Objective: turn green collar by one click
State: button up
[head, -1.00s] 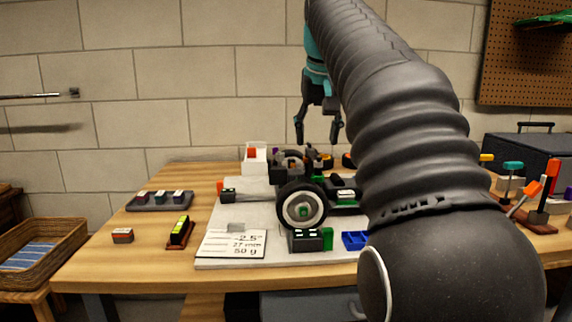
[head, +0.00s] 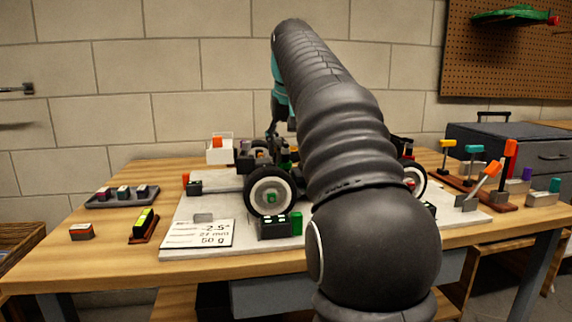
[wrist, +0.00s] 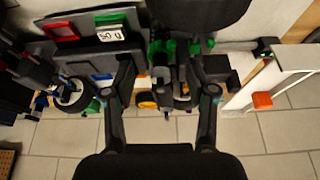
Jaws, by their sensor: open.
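The racecar stands on a pale board (head: 185,215) on the wooden table, its near-left wheel (head: 270,190) with a green hub facing me. My arm hides its middle in the head view. My gripper (head: 282,132) is above the car's rear left area, partly behind my arm. In the wrist view my gripper (wrist: 163,68) is open, its fingers spread apart with no object held. Green parts (wrist: 160,48) of the car show near and between the fingertips. I cannot tell which of them is the green collar, or whether a finger touches it.
A label card (head: 200,234) and a green block (head: 297,222) are in front. Coloured levers (head: 490,170) stand at the right.

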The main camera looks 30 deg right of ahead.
aim_at(286, 155)
jog(key=shift+b+x, duration=0.35)
jog(key=shift+x, duration=1.3)
